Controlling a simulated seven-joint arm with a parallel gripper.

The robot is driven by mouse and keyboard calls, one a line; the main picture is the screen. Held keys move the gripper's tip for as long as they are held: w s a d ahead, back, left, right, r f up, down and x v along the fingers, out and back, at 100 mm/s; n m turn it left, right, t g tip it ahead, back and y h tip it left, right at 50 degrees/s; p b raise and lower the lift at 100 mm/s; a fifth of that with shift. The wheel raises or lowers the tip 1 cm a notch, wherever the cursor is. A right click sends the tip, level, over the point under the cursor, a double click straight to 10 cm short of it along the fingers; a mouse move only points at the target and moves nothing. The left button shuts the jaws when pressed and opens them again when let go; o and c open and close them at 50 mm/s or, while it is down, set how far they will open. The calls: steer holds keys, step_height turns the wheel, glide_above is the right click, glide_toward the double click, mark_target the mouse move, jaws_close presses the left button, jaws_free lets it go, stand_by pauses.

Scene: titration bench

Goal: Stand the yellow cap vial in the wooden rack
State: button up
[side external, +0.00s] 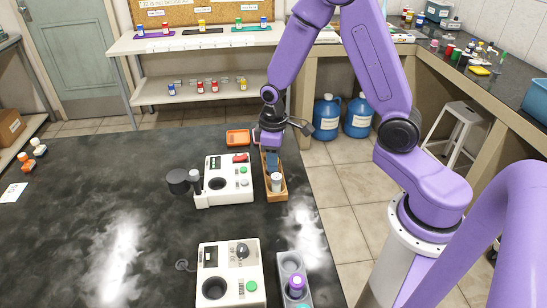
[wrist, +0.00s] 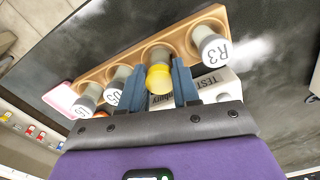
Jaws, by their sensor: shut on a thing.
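The yellow cap vial (wrist: 159,77) is between the two blue fingers of my gripper (wrist: 158,88) in the wrist view, and the gripper is shut on it. Its lower end overlaps a round well of the wooden rack (wrist: 180,36); I cannot tell how deep it sits. In the side external view my gripper (side external: 271,162) points down over the wooden rack (side external: 277,195), and its fingers hide the yellow cap vial.
Other vials stand in the rack: a vial marked R3 (wrist: 212,45) on one side, and two grey-capped vials (wrist: 116,84) (wrist: 86,98) on the other. A white instrument (side external: 229,180) stands left of the rack. An orange tray (side external: 238,137) lies behind.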

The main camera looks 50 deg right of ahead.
steer(key=shift+f, duration=0.45)
steer(key=o, duration=1.3)
steer(key=shift+o, duration=0.2)
steer(key=shift+r, duration=0.1)
steer(key=shift+r, duration=2.9)
